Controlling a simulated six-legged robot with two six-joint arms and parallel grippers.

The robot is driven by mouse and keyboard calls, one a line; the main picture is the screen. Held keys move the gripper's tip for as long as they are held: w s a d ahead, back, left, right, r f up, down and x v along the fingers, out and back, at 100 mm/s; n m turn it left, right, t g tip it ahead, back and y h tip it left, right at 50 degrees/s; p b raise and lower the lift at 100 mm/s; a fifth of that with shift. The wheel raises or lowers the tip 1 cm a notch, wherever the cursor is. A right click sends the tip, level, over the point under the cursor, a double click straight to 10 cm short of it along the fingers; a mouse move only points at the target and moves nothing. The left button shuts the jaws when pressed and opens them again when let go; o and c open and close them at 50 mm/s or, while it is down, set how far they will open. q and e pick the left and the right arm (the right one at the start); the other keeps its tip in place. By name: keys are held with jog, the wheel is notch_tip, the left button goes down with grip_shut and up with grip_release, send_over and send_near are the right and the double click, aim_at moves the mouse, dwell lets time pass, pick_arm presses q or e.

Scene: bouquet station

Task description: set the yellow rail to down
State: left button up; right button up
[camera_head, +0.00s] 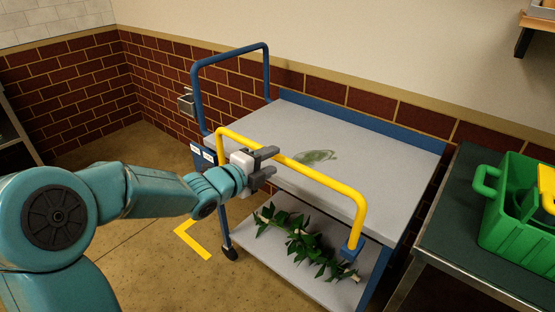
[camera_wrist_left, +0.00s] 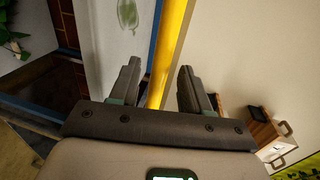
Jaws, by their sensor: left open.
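The yellow rail (camera_head: 318,174) is raised along the near side of the cart (camera_head: 400,148), standing above its grey top. My left gripper (camera_head: 271,166) is at the rail, left of its middle. In the left wrist view the rail (camera_wrist_left: 170,50) runs between the two open fingers of my left gripper (camera_wrist_left: 160,88), nearer the left finger. The jaws are open around the rail, and whether either finger touches it I cannot tell. My right gripper is not in view.
A blue hoop handle (camera_head: 231,55) stands at the cart's left end. Green leafy stems (camera_head: 300,240) lie on the lower shelf. A green crate (camera_head: 510,215) stands on the dark table (camera_head: 440,235) at right. Open floor lies left of the cart.

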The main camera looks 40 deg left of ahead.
aim_at(275, 159)
pick_arm(q)
jog(key=shift+x, duration=1.9)
grip_shut()
notch_tip(275, 159, down, 14)
jog(key=b, duration=1.5)
jog(key=shift+r, duration=0.2)
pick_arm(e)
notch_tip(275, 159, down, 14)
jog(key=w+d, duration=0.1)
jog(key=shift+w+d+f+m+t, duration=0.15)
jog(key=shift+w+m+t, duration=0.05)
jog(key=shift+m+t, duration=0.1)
pick_arm(q)
grip_release()
